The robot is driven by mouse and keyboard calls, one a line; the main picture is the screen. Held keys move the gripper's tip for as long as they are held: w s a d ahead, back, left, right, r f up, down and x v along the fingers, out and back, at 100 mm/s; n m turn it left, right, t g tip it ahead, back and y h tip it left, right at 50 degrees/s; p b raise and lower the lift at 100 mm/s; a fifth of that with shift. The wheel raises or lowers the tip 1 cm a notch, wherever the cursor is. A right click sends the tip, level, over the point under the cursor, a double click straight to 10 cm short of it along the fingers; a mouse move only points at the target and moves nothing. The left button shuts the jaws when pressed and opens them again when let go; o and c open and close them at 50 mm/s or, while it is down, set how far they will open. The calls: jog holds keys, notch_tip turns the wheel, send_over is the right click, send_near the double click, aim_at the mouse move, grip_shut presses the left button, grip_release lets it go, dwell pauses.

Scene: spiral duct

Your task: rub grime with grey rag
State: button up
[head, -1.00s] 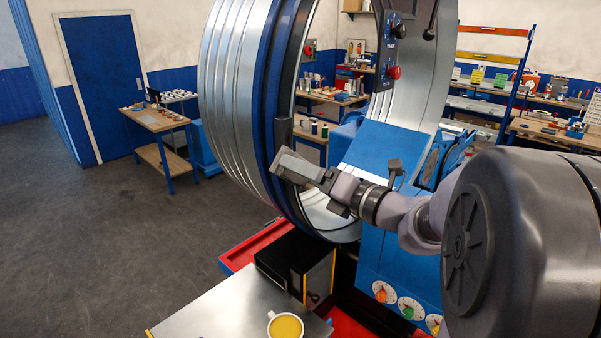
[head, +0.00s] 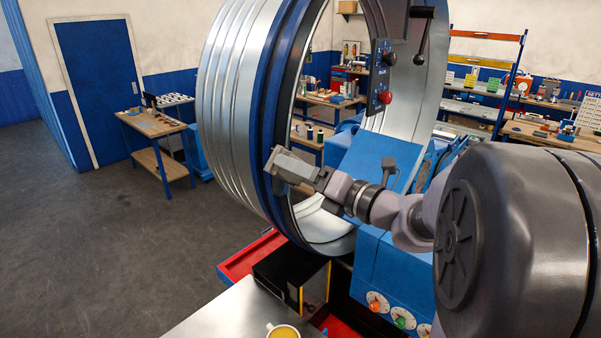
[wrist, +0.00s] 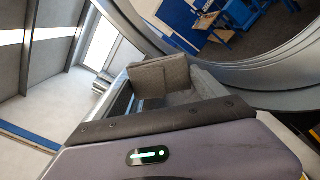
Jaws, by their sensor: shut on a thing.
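My gripper (head: 306,172) is shut on a grey block-like piece, apparently the grey rag (head: 284,163), at the duct's near rim. In the wrist view the rag (wrist: 160,76) shows as a folded grey-brown pad at the fingertips, beside the curved rim. The spiral duct (head: 228,100) is a large ribbed silver ring with a blue band (head: 272,85) around its near end. I cannot tell whether the rag touches the rim. I cannot make out any grime; the rag and gripper hide part of the rim.
A blue machine (head: 385,265) with coloured knobs stands right of the duct's lower edge. Below are a red tray (head: 240,262), a black box (head: 290,272) and a metal tabletop (head: 225,315) with a yellow-filled mug (head: 283,331). Open floor (head: 110,260) lies to the left.

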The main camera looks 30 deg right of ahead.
jog(key=shift+f+b, duration=2)
jog(key=shift+f, duration=1.4)
jog(key=shift+r, duration=0.1)
jog(key=shift+v, duration=2.95)
jog(key=v, duration=0.3)
